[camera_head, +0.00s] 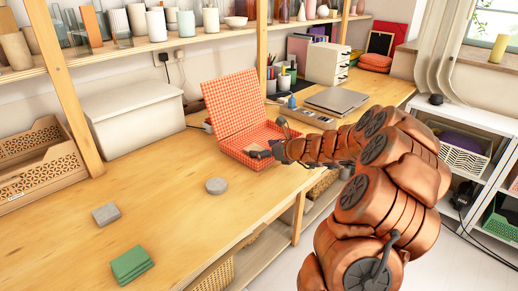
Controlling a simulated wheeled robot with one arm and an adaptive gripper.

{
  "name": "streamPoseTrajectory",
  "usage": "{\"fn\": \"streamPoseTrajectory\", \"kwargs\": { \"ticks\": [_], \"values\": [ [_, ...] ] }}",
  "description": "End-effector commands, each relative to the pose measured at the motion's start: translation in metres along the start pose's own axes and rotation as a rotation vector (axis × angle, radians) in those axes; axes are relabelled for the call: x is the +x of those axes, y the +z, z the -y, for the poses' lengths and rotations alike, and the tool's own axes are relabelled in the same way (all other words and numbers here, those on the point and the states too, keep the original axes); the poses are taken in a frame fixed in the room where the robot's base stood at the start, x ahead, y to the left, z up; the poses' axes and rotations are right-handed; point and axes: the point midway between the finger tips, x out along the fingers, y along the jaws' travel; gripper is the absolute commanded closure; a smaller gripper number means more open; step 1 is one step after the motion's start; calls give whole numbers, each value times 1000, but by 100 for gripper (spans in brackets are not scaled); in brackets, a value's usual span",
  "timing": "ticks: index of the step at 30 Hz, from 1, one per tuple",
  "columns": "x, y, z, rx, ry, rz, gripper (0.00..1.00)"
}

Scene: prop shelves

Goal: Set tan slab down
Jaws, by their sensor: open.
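My gripper (264,149) is open at the end of my orange arm, over the red-and-white checked box (235,157). The box stands open on the wooden table with its lid (230,102) tilted up at the back. A small tan slab (253,147) shows in the box, right by the fingertips. It looks low in the box; whether the fingers touch it is too small to tell. My gripper and arm hide part of the box's right side.
A grey disc (216,187), a grey block (106,214) and a green folded stack (131,264) lie on the table, left of and in front of the box. A laptop (337,101) lies behind my arm.

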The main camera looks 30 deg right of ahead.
Motion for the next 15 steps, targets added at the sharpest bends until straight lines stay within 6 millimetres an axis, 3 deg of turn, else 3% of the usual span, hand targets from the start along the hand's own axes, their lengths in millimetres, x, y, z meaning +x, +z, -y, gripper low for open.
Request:
{"fn": "streamPoseTrajectory", "kwargs": {
  "ticks": [6, 15],
  "values": [
    [-42, 2, 1, -1, -3, 1, 13],
    [-82, 0, 1, 0, -1, 0, 13]
  ]
}}
